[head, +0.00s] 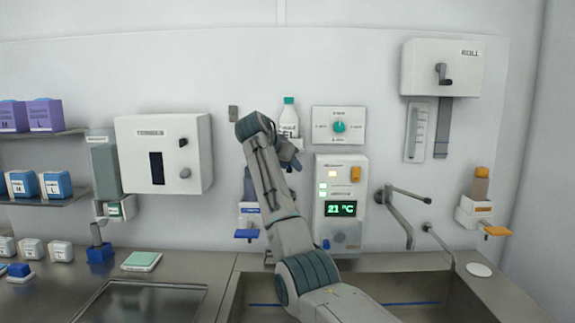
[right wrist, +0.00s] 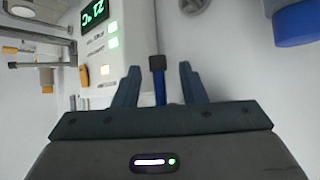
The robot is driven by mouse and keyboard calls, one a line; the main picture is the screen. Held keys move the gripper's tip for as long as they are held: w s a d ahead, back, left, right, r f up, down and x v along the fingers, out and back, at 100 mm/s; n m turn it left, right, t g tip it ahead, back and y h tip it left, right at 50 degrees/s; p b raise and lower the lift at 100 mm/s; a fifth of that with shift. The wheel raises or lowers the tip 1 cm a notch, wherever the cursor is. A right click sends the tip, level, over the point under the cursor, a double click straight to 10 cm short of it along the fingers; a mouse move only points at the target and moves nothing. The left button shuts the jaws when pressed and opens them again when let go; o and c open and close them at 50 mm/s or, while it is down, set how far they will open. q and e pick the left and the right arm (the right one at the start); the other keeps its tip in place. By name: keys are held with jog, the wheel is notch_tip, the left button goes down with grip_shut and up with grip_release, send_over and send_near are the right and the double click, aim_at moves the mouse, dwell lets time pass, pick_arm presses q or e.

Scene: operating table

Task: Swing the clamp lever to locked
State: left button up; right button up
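In the right wrist view a thin blue lever (right wrist: 159,88) with a black end cap stands between my fingers; I take it for the clamp lever. My right gripper (right wrist: 158,82) is open, with a gap on each side of the lever. In the head view my right gripper (head: 289,158) is near the wall, below a white gel bottle (head: 289,118) with a green cap. My own arm covers much of that spot, and I cannot make out the lever there. Whether the lever is locked cannot be told. My left gripper is not in view.
A control panel (head: 340,168) with a green display is right of my arm. A dispenser with a blue paddle (head: 247,234) is at its left. Taps (head: 402,222) reach over the sink (head: 233,295). The wall above the gripper holds a dial plate (head: 325,114).

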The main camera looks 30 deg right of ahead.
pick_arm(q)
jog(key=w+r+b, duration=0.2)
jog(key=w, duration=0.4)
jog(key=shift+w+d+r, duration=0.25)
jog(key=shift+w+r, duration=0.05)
pick_arm(e)
jog(key=v, duration=1.1)
jog(key=shift+r, duration=0.1)
